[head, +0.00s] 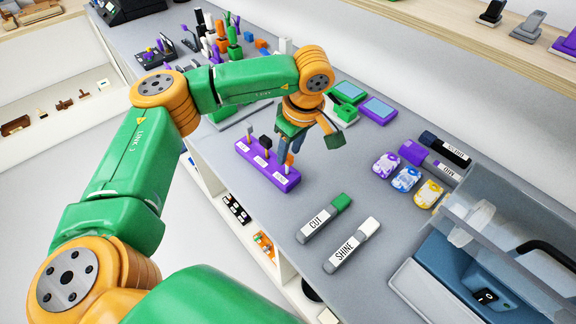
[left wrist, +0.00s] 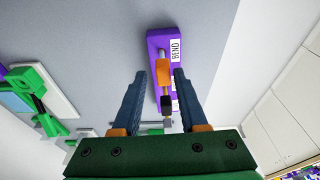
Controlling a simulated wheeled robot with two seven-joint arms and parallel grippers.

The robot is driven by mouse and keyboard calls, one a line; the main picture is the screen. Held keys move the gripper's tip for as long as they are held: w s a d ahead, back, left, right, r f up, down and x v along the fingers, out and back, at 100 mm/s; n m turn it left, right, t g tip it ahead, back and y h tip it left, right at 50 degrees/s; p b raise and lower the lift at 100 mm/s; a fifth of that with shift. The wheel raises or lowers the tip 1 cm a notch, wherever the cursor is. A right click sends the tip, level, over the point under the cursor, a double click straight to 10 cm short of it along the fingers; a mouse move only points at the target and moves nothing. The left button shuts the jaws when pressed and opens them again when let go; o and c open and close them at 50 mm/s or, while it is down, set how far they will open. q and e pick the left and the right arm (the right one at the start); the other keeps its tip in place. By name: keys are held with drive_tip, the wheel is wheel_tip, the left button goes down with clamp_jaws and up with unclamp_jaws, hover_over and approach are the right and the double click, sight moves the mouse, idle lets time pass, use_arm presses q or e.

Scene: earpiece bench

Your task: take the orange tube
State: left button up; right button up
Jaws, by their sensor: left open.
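A purple stand (head: 278,177) with white labels lies on the grey bench and holds several small upright pieces with orange parts. It also shows in the left wrist view (left wrist: 157,42), with a label reading BEND. A short orange tube-like piece (left wrist: 165,73) with a grey end stands in it, between my left fingertips in that view. I cannot tell if they touch it. A black-topped piece (left wrist: 167,103) stands beside it. My left gripper (head: 288,160) is open over the near end of the stand. Its fingers partly hide the piece there in the head view. My right gripper is out of view.
Green CUT (head: 318,222) and white SHINE (head: 348,250) markers lie near the stand. A clear-lidded machine (head: 470,265) stands at right. The bench's front edge runs close by the stand.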

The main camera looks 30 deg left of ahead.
use_arm(q)
drive_tip(key=shift+s+f, duration=0.15)
drive_tip(key=shift+s, duration=0.2)
drive_tip(key=shift+w, duration=0.1)
clamp_jaws()
drive_tip(key=shift+w+a+p+v, duration=0.1)
drive_tip(key=shift+a+p+v, duration=0.15)
drive_tip(key=shift+p+v, duration=0.95)
drive_tip(key=shift+w+a+p+v, duration=0.1)
drive_tip(key=shift+a+p+v, duration=0.2)
drive_tip(key=shift+p+v, duration=0.9)
drive_tip(key=shift+a+p+v, duration=0.25)
drive_tip(key=shift+p+v, duration=0.55)
drive_tip(key=shift+v, duration=0.75)
